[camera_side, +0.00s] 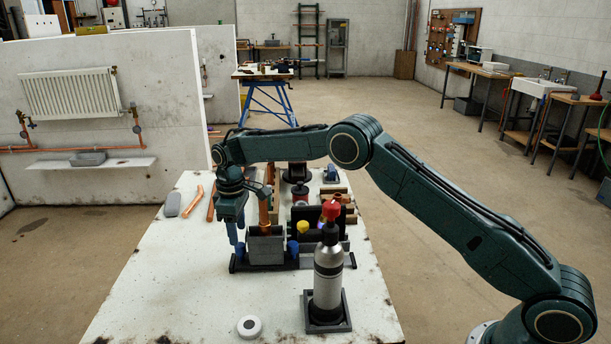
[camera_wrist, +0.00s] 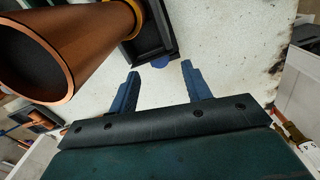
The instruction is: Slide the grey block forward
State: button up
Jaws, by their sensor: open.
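The grey block (camera_side: 266,248) is box-shaped and sits on a dark rail (camera_side: 236,266) with blue parts at its ends, on the white bench. A copper pipe (camera_side: 264,212) stands upright at the block; whether it is in it or behind it I cannot tell. My gripper (camera_side: 238,250) points down just left of the block, close to it; I cannot tell if they touch. A copper pipe mouth (camera_wrist: 38,55) fills the upper left there, beside a dark frame (camera_wrist: 165,40).
A silver bottle with a red top (camera_side: 328,270) stands in a dark square tray (camera_side: 313,328) at the front right. A white disc (camera_side: 249,326) lies at the front. The bench's left front (camera_side: 150,295) is clear.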

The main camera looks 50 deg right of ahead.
aim_at(239, 245)
jog(key=shift+f, duration=2.5)
grip_shut()
